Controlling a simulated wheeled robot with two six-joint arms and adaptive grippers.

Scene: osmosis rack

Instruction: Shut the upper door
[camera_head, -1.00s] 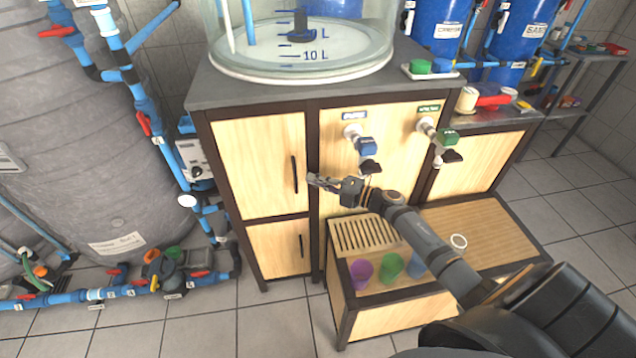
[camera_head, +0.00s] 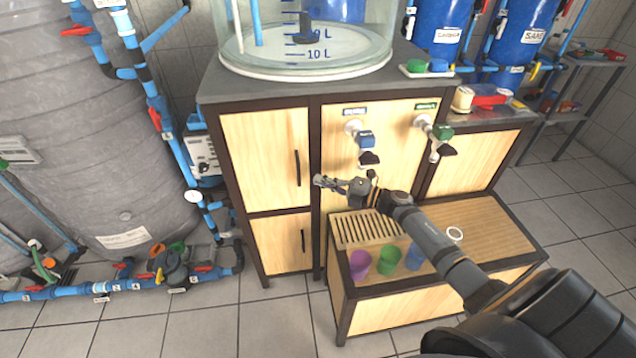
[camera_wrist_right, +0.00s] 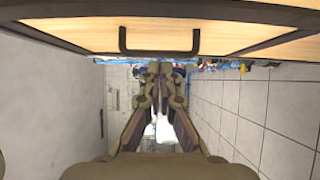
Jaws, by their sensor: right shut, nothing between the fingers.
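The upper door (camera_head: 262,160) is a pale wood panel on the left of the cabinet, with an upright black handle (camera_head: 297,168) near its right edge. It looks flush in its dark frame; a small gap cannot be ruled out. My right gripper (camera_head: 318,181) is shut and empty, just right of the handle, in front of the dark post. In the right wrist view, my gripper fingers (camera_wrist_right: 160,72) point along the cabinet front, and a black handle (camera_wrist_right: 160,48) shows above them, apart from them. My left gripper is out of view.
A lower door (camera_head: 280,245) sits below. Blue-handled (camera_head: 366,140) and green-handled (camera_head: 440,131) taps stick out to the right. A low bench (camera_head: 490,235) holds purple, green and blue cups (camera_head: 388,261). A glass tank (camera_head: 305,45) stands on top. The floor left of the bench is clear.

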